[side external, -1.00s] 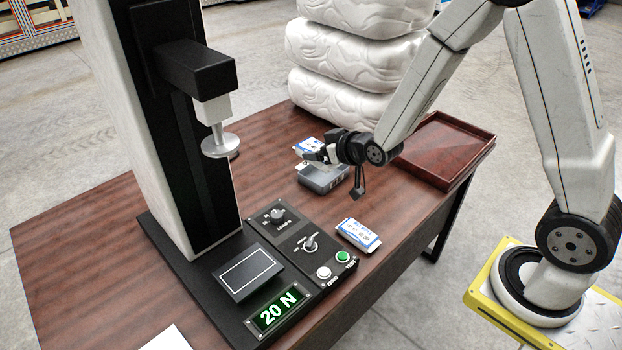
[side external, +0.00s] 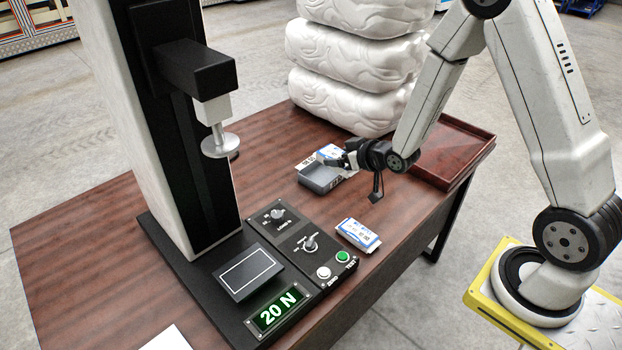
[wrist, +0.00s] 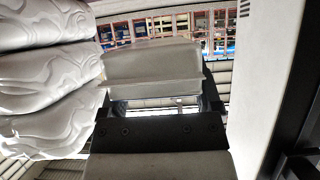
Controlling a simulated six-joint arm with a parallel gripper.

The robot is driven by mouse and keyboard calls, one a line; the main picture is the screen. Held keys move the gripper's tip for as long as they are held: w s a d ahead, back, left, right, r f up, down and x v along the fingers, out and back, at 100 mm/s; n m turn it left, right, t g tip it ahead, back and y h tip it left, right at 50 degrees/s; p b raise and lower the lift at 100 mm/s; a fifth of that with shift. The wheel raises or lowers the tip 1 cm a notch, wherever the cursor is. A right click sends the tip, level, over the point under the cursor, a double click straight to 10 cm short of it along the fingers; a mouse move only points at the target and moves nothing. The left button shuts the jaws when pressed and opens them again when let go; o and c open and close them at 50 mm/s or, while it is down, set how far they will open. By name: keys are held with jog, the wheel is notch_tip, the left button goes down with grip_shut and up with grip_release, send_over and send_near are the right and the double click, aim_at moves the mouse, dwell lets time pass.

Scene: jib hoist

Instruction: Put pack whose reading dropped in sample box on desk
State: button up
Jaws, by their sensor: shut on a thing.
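A white and blue pack (side external: 331,151) is between the fingers of my gripper (side external: 340,160), which is shut on it. The wrist view shows it as a pale block (wrist: 152,68) between the dark fingers. The grey open sample box (side external: 320,182) stands on the desk just below and in front of the held pack. The pack appears above the box's back right part; the exact gap is hard to tell. A second white and blue pack (side external: 358,235) lies flat on the desk near the front edge.
The test stand (side external: 190,150) rises at left, with a display (side external: 278,309) reading 20 N and a control panel (side external: 300,245). A brown tray (side external: 455,150) lies at the desk's right end. White wrapped bundles (side external: 355,55) are stacked behind. The desk (side external: 90,225) is clear at left.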

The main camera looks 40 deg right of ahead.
jog(key=s+d+f, duration=0.4)
jog(key=d+f, duration=0.2)
send_over(384, 222)
notch_tip(384, 222, down, 4)
jog(key=shift+w+d+f, duration=0.1)
jog(key=shift+w+f, duration=0.05)
jog(key=shift+f, duration=0.05)
jog(key=shift+f, duration=0.15)
jog(key=shift+f, duration=2.8)
jog(key=shift+f, duration=1.9)
jog(key=shift+f, duration=0.15)
jog(key=o, duration=1.1)
jog(key=shift+c, duration=0.2)
